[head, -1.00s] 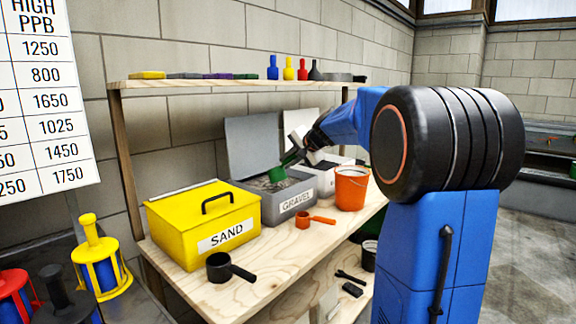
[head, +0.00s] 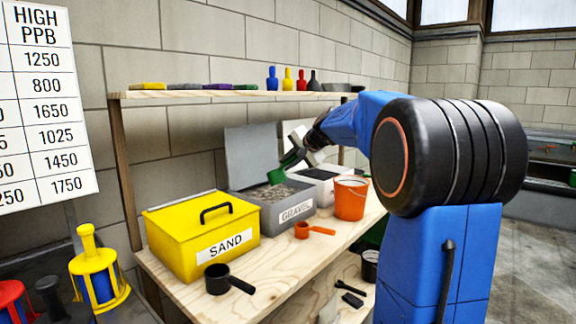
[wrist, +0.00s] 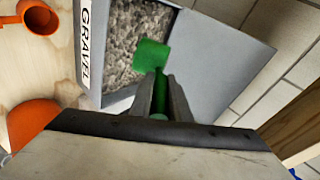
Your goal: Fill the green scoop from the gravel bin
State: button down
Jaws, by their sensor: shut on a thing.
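The green scoop (head: 277,175) is over the open gravel bin (head: 268,217). In the wrist view the green scoop (wrist: 151,56) points away from my gripper (wrist: 160,98), which is shut on its handle. The gravel (wrist: 128,38) is grey and loose, and shows beside and beyond the scoop head. In the head view my gripper (head: 298,152) is small and partly hidden by my arm. I cannot tell whether the scoop touches the gravel or holds any. The bin's grey lid (head: 251,155) stands open at the back.
A closed yellow sand bin (head: 203,236) stands left of the gravel bin, with a black scoop (head: 218,279) in front. An orange scoop (head: 303,230) and orange bucket (head: 351,198) stand at the right. A shelf (head: 200,95) runs above.

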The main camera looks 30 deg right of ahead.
jog(key=shift+r, duration=0.1)
jog(key=shift+r+m+t+y, duration=0.25)
jog(key=shift+r+t, duration=0.5)
jog(key=shift+t, duration=0.65)
jog(key=shift+r+m+t+y, duration=0.15)
jog(key=shift+r+t+y, duration=0.4)
jog(key=shift+t, duration=0.85)
jog(key=shift+r, duration=0.1)
